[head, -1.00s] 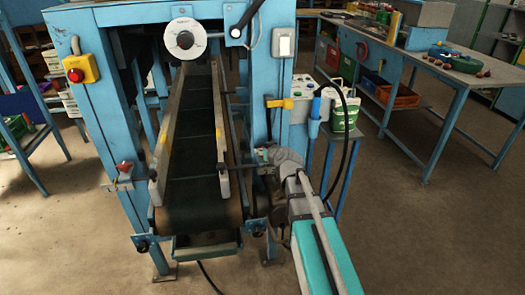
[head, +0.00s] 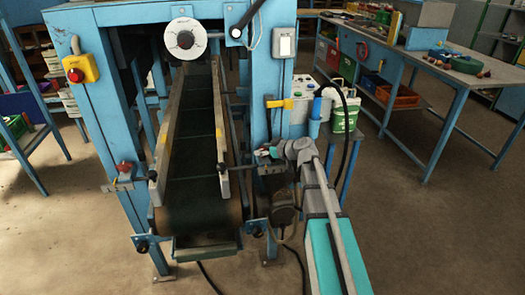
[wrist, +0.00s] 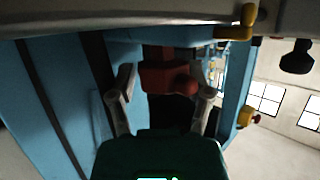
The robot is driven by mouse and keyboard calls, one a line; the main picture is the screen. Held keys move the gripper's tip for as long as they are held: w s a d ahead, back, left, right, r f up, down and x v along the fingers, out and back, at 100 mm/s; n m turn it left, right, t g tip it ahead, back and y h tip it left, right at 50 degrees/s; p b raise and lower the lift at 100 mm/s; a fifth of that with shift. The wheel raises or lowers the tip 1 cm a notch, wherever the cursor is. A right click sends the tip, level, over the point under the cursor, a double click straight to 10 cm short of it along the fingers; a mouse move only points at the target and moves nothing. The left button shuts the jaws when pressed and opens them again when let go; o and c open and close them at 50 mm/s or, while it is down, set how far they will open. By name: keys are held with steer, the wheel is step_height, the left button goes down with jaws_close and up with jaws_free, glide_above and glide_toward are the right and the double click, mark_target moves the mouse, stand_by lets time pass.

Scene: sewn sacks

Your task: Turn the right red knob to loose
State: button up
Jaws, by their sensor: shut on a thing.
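The right red knob (wrist: 168,78) shows in the wrist view as a dark red block between the two fingers of my gripper (wrist: 165,92). The fingers are closed in on it from both sides. In the head view my gripper (head: 274,153) is at the right front post of the blue machine, beside the conveyor's right rail, and largely covers the knob there. The left red knob (head: 124,168) sits on the left front post, apart from my gripper. Which way the right knob is turned cannot be told.
The conveyor belt (head: 200,160) runs between two rails left of my gripper. A yellow-handled lever (head: 278,103) is on the post above it. A white-green canister (head: 345,112) and a black hose stand close on the right. Floor at the right front is clear.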

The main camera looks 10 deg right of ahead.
steer(key=shift+d+n, duration=0.25)
steer(key=shift+n, duration=0.05)
steer(key=o, duration=1.1)
steer(key=shift+f, duration=0.1)
steer(key=shift+s+d, duration=0.15)
steer(key=shift+a, duration=0.2)
steer(key=shift+m+t+h, duration=0.5)
steer(key=shift+m+h, duration=0.2)
steer(key=shift+m, duration=0.3)
steer(key=shift+m+t+h, duration=1)
steer(key=shift+m+h, duration=0.9)
